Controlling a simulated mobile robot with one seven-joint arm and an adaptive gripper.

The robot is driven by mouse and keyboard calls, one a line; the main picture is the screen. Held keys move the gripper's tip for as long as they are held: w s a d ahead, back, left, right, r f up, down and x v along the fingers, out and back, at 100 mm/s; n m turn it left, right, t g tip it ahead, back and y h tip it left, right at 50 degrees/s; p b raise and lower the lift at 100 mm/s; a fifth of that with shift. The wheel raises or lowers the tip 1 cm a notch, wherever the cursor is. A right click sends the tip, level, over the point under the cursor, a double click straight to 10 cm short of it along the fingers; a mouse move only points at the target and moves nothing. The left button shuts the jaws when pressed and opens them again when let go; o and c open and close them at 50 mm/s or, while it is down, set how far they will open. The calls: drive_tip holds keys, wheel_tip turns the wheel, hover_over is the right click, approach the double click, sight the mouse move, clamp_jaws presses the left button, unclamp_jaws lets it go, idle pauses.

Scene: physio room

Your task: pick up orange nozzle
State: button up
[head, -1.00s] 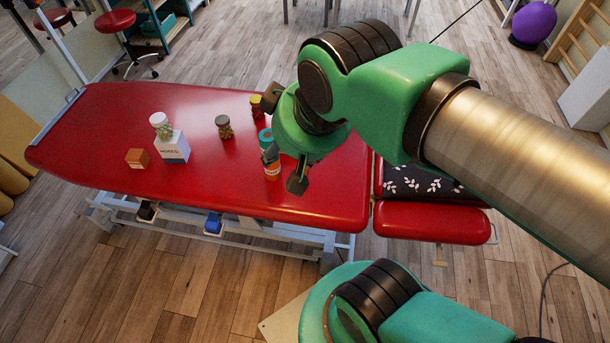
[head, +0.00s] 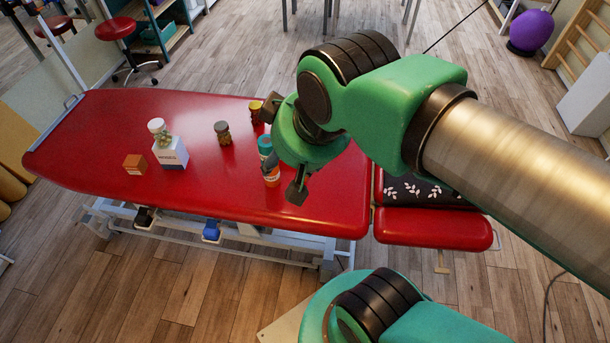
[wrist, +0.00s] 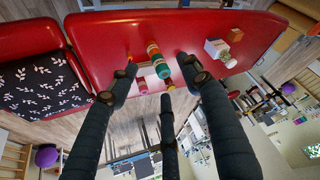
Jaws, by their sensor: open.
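A small orange thing (wrist: 130,58), possibly the orange nozzle, shows at the left fingertip in the wrist view, too small and covered to be sure. In the head view my arm hides that spot. My gripper (head: 283,148) is over the right half of the red treatment table (head: 110,120), its fingers spread wide with nothing between them; it also shows in the wrist view (wrist: 155,72). An orange bottle with a white label (head: 271,178) and a teal container (head: 264,143) stand beside the gripper, partly covered by it in the head view.
A leaf-patterned black cushion (head: 420,190) lies at the right. The table's left front is clear.

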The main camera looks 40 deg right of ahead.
drive_tip(key=shift+c, duration=0.9)
drive_tip(key=w+d+f+m+g+p, duration=0.15)
drive_tip(key=w+d+f, duration=0.25)
drive_tip(key=w, duration=0.4)
drive_tip(key=w+d+f+m+g+p, duration=0.1)
drive_tip(key=w+d+f+p, duration=0.25)
drive_tip(key=w, duration=0.45)
drive_tip(key=w+d+f+g+p, duration=0.1)
drive_tip(key=d+f, duration=0.3)
drive_tip(key=f, duration=0.3)
drive_tip(key=w+d+f+m+g+p, duration=0.1)
drive_tip(key=w+d+f, duration=0.1)
drive_tip(key=d+f, duration=0.2)
drive_tip(key=w+d+f+m+g+p, duration=0.1)
drive_tip(key=d+f, duration=0.3)
drive_tip(key=f, duration=0.6)
drive_tip(key=shift+w, duration=0.35)
